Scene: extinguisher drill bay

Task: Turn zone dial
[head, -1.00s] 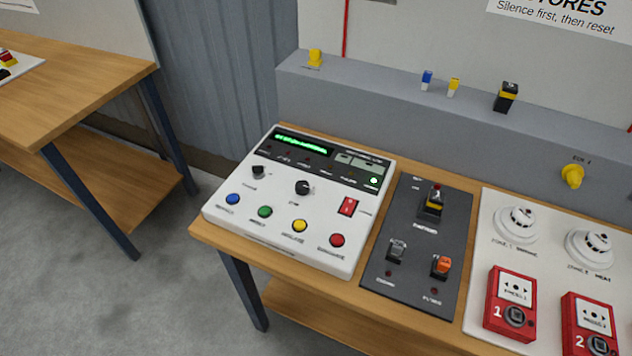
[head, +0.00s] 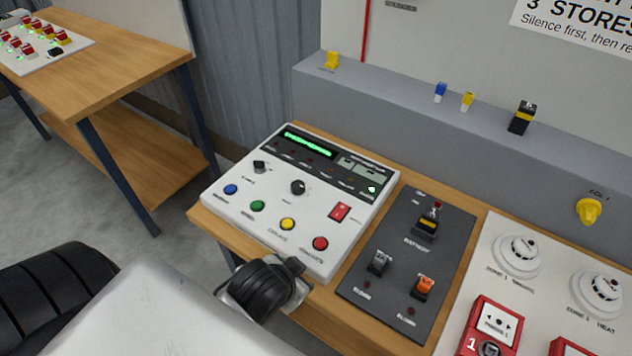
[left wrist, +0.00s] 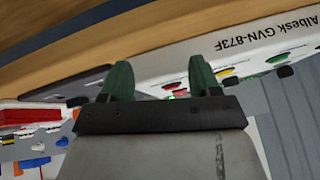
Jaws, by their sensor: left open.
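A white control panel (head: 250,212) sits on the wooden bench. My right gripper is not in view.
A grey ledge (head: 400,120) stands behind.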

